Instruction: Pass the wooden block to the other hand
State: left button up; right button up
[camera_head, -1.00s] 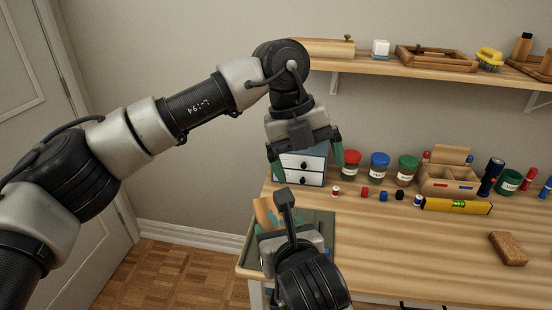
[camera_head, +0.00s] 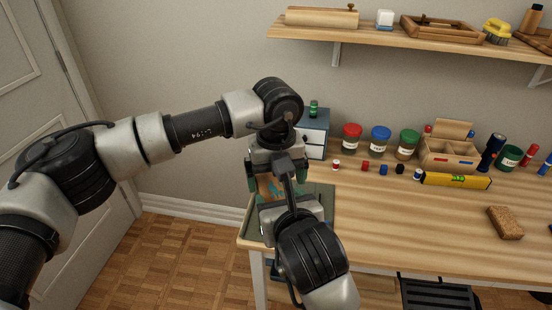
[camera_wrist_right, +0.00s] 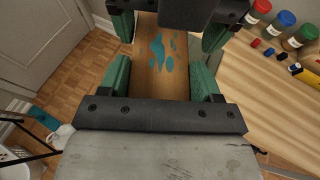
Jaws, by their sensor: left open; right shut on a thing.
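The wooden block (camera_wrist_right: 160,68), brown with teal paint patches, is in my right gripper (camera_wrist_right: 161,80), whose green-padded fingers are shut on its near part. My left gripper (camera_wrist_right: 170,32) is open at the block's far end, with one finger on each side of it. A gap shows between the block and the finger on the right. In the head view the block (camera_head: 266,188) is partly hidden behind my grippers. My left gripper (camera_head: 275,180) reaches down from above, and my right gripper (camera_head: 290,207) comes from below, its fingers mostly hidden.
The desk (camera_head: 400,230) holds several lidded jars (camera_head: 381,140), a yellow level (camera_head: 455,181), a wooden organizer (camera_head: 448,152) and a brown sponge (camera_head: 505,222). A grey-green tray (camera_head: 322,200) lies beneath the grippers, near a small drawer cabinet (camera_head: 315,130). A shelf (camera_head: 400,38) runs above.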

pick_arm(q)
jog(key=shift+f, duration=0.5)
jog(key=shift+d, duration=0.1)
jog(key=c, duration=1.1)
pick_arm(e)
jog(key=shift+a, duration=0.15)
pick_arm(q)
jog(key=shift+o, duration=0.2)
jog(key=shift+s, duration=0.1)
pick_arm(e)
jog(key=o, duration=1)
jog(key=shift+o, duration=0.3)
